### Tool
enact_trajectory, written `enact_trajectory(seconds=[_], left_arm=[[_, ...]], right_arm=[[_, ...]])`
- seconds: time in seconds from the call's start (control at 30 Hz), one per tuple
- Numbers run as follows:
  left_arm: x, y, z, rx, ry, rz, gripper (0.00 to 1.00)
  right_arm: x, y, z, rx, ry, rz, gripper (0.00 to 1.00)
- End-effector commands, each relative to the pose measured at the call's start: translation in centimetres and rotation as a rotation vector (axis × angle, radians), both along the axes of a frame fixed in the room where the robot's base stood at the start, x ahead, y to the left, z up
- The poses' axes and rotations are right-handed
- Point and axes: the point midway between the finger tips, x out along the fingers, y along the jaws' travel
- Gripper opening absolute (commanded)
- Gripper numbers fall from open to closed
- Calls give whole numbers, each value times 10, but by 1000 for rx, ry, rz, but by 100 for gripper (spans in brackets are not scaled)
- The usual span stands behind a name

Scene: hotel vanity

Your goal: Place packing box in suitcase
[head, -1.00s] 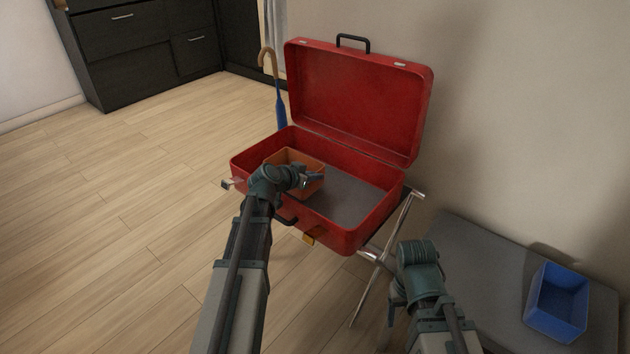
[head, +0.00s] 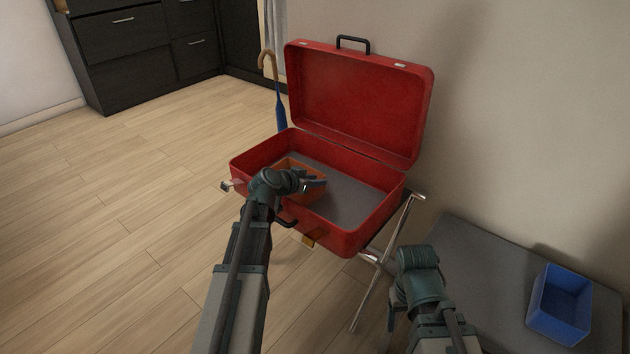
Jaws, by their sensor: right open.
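The red suitcase (head: 375,230) stands open, its lid (head: 355,100) raised at the back. An orange packing box (head: 312,196) is in the left part of its base, partly hidden by my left gripper. My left gripper (head: 315,183) is over the front of the suitcase, at the orange box; whether its fingers still grip the box is unclear. A blue packing box (head: 560,303) sits on the grey bench at the right. My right gripper (head: 392,316) is open, low in front of the bench's left end, mostly hidden by its own wrist, and apart from the blue box.
The suitcase rests on a folding metal stand (head: 380,262). The grey bench (head: 480,260) is bare left of the blue box. A blue umbrella (head: 281,105) stands behind the suitcase. The suitcase base has free room right of the orange box.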

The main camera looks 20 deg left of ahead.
Motion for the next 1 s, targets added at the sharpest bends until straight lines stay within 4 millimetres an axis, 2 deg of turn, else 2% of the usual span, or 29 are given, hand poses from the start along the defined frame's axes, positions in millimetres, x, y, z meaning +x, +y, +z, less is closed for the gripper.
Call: enact_trajectory(seconds=[0.17, 0.33, 0.7, 1.0], left_arm=[[0, 0, 2, 0, 0, 0, 35], [0, 0, 18, 0, 0, 0, 35], [-69, 24, 55, -1, 0, 3, 35], [-97, 35, 69, 0, 0, 1, 35]], right_arm=[[0, 0, 2, 0, 0, 0, 72], [0, 0, 18, -1, 0, -2, 72], [0, -1, 56, -7, 0, -9, 72], [0, -2, 69, -9, 1, -13, 72]])
